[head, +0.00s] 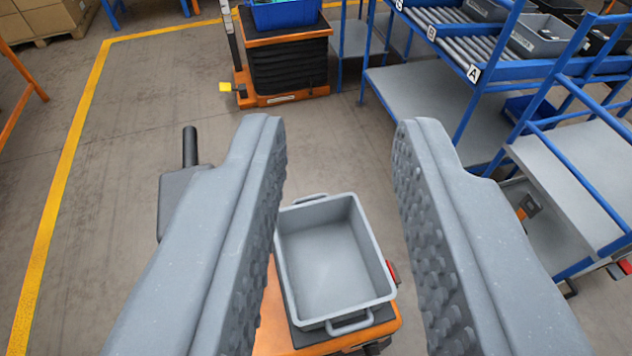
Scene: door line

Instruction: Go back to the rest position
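My gripper (340,150) is open, with its two grey, studded fingers spread wide apart. Nothing is between the fingers. Below and beyond them, an empty grey tote (327,255) with handles at its ends sits on an orange platform (285,335) with a dark top. The left finger hides part of the platform. A dark post on a grey block (180,190) shows left of the left finger.
A blue-framed roller rack (460,45) with lettered lanes and grey totes stands at the upper right. A grey-topped blue bench (575,165) is at right. An orange lift cart (285,60) holds a blue bin (285,12). Floor is clear at left, along a yellow line (62,185).

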